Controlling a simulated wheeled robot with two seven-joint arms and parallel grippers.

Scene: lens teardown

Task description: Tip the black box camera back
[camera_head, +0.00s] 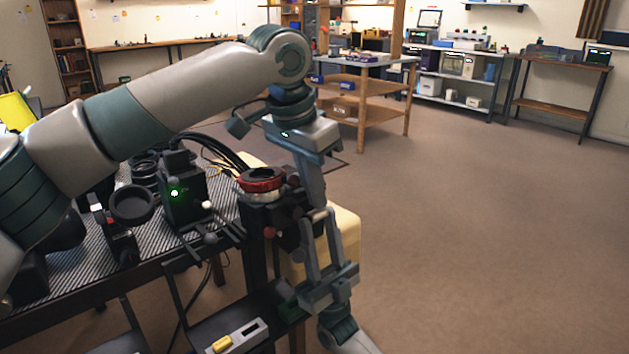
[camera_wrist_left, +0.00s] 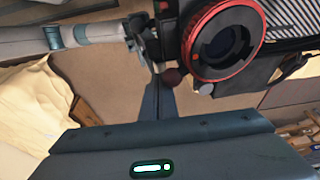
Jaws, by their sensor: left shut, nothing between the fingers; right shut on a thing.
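The black box camera (camera_head: 285,222) is at the right end of the workbench, with its round red-rimmed mount (camera_head: 262,180) facing up. The mount shows nearly face-on in the left wrist view (camera_wrist_left: 222,40), beside my left finger. My left gripper (camera_head: 317,208) points down just right of the camera, shut and empty; its fingers show as a dark bar (camera_wrist_left: 157,100). My right gripper (camera_head: 322,232) reaches up from below at the camera's right side and is shut on it. The exact contact is partly hidden.
On the ribbed bench mat (camera_head: 75,270) stand a black device with a green light (camera_head: 184,200), a black ring (camera_head: 132,205) and other dark parts. A lower shelf (camera_head: 215,325) holds a grey tool with a yellow part. Open floor lies right.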

